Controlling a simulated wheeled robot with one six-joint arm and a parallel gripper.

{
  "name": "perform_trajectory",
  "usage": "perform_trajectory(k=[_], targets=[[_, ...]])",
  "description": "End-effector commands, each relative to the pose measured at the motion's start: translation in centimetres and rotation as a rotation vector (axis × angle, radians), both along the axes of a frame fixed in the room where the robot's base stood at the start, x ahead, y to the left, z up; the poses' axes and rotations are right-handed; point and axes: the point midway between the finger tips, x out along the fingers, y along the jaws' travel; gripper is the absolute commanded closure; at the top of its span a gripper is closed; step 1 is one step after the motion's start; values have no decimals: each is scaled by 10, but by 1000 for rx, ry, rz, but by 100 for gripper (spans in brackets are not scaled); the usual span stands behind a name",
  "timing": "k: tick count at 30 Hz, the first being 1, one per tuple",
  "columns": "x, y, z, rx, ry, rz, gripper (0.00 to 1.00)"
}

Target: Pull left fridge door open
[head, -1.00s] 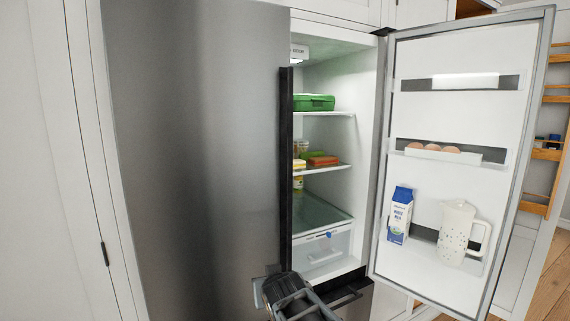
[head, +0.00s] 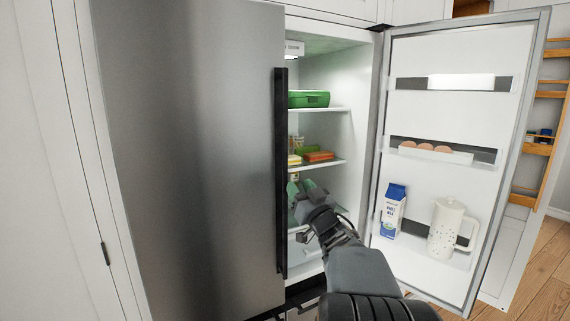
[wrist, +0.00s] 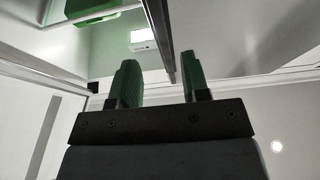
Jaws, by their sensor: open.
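The left fridge door (head: 190,160) is a tall brushed-steel panel and looks closed or nearly so. A long dark vertical handle (head: 281,170) runs along its right edge. My gripper (head: 303,190) is open and empty, just right of the handle's lower half, in front of the open right compartment. In the wrist view, my green fingers (wrist: 157,72) are spread apart. A dark bar (wrist: 158,35), apparently the handle or door edge, runs down toward the gap between them. Whether it lies between or beyond the fingers, and any contact, I cannot tell.
The right fridge door (head: 450,120) stands wide open, holding eggs, a milk carton (head: 392,212) and a white pitcher (head: 447,228). Shelves inside hold a green box (head: 309,99) and food packs (head: 318,156). White cabinets flank the fridge. Wooden floor shows at lower right.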

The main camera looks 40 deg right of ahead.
Motion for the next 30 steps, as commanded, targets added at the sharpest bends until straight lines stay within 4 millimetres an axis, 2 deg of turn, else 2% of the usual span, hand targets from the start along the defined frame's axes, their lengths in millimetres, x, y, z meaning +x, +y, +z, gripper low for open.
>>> perform_trajectory(k=[1,6,15,21,30], targets=[[10,-1,7,2,1,2,57],[41,-5,20,2,2,2,57],[78,-10,35,0,1,-1,57],[88,-12,37,1,1,-2,57],[89,-12,37,1,1,-2,57]])
